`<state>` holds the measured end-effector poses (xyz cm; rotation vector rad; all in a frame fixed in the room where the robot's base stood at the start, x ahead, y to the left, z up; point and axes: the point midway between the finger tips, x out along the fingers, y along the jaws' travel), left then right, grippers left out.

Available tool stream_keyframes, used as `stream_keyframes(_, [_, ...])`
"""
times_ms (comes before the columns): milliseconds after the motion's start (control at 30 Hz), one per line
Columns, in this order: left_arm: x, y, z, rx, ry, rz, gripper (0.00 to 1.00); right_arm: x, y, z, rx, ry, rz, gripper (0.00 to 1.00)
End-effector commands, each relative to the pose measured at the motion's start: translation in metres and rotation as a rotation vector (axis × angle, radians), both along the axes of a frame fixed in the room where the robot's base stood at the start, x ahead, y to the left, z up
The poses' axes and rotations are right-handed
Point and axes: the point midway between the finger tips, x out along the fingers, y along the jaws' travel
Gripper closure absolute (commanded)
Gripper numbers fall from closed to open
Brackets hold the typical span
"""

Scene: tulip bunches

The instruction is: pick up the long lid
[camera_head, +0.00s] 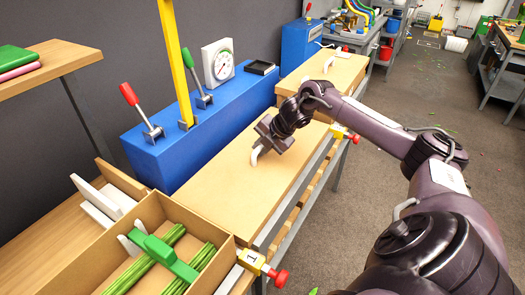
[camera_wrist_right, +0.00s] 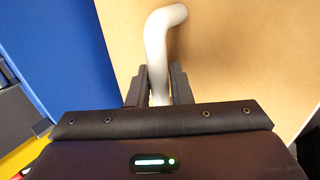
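The long lid (camera_head: 235,190) is a long tan board with a white curved handle (camera_head: 256,153), lying along the bench beside the blue housing. My right gripper (camera_head: 265,143) is at this handle, low over the board. In the right wrist view the white handle (camera_wrist_right: 160,45) runs down between the two dark fingers of my right gripper (camera_wrist_right: 159,88), which lie close against both its sides. The handle's lower end is hidden by the gripper body. The lid looks flat on the bench. My left gripper is not in view.
The blue housing (camera_head: 190,150) carries red and green levers, a yellow post (camera_head: 176,60) and a dial (camera_head: 217,62). A tan box (camera_head: 215,237) with green stems stands at the front. Another tan board with a white handle (camera_head: 328,64) lies farther back. Open floor is at the right.

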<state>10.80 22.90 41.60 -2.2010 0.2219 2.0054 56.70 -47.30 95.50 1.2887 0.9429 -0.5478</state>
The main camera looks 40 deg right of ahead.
Motion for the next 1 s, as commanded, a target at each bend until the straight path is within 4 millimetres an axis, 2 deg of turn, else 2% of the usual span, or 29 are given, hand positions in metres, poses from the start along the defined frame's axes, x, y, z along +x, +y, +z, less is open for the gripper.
stream_keyframes(33, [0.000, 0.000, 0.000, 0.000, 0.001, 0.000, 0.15, 0.000, 0.000, 0.000, 0.000, 0.000, 0.000, 0.88])
stream_keyframes(133, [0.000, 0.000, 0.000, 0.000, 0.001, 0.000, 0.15, 0.000, 0.000, 0.000, 0.000, 0.000, 0.000, 1.00])
stream_keyframes(467, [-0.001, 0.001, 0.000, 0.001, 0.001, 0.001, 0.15, 0.000, 0.000, 0.001, 0.001, -0.002, 0.000, 1.00])
stream_keyframes(667, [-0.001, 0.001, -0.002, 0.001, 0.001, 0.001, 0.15, 0.001, 0.000, 0.013, 0.001, -0.004, 0.001, 1.00])
stream_keyframes(867, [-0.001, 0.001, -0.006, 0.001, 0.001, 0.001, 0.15, 0.002, 0.000, 0.047, 0.000, -0.009, -0.001, 1.00])
stream_keyframes(1000, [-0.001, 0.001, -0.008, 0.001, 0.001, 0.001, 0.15, 0.002, 0.000, 0.085, 0.001, -0.011, -0.002, 1.00])
